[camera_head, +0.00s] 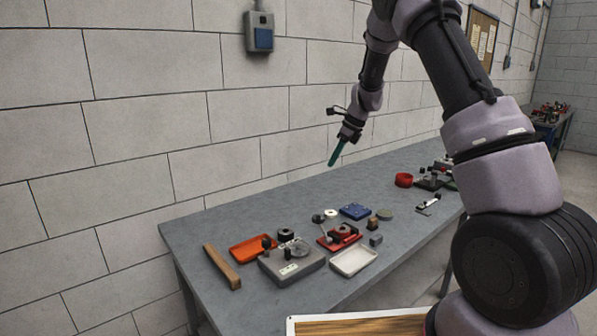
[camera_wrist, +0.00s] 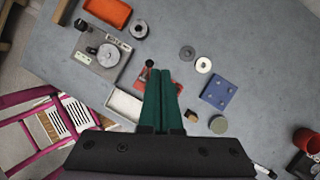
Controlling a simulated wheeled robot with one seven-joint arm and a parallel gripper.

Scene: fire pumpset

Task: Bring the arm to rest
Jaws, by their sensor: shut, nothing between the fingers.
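My gripper (camera_head: 336,154) has green fingers and hangs above the grey workbench (camera_head: 215,217), well clear of the things on it. In the wrist view my gripper (camera_wrist: 161,78) points down at the bench with its two fingers side by side, shut and empty. The fingers hide part of the red fixture (camera_head: 338,240) in the wrist view. My arm comes in from the right of the head view and bends down over the bench's back side near the wall.
On the bench are a grey fixture (camera_head: 291,262), an orange tray (camera_head: 252,248), a white tray (camera_head: 353,261), a blue plate (camera_head: 355,211), a wooden bar (camera_head: 222,266) and a red cup (camera_head: 403,180). A block wall (camera_head: 130,120) stands behind. A pink frame (camera_wrist: 45,120) shows beside the bench.

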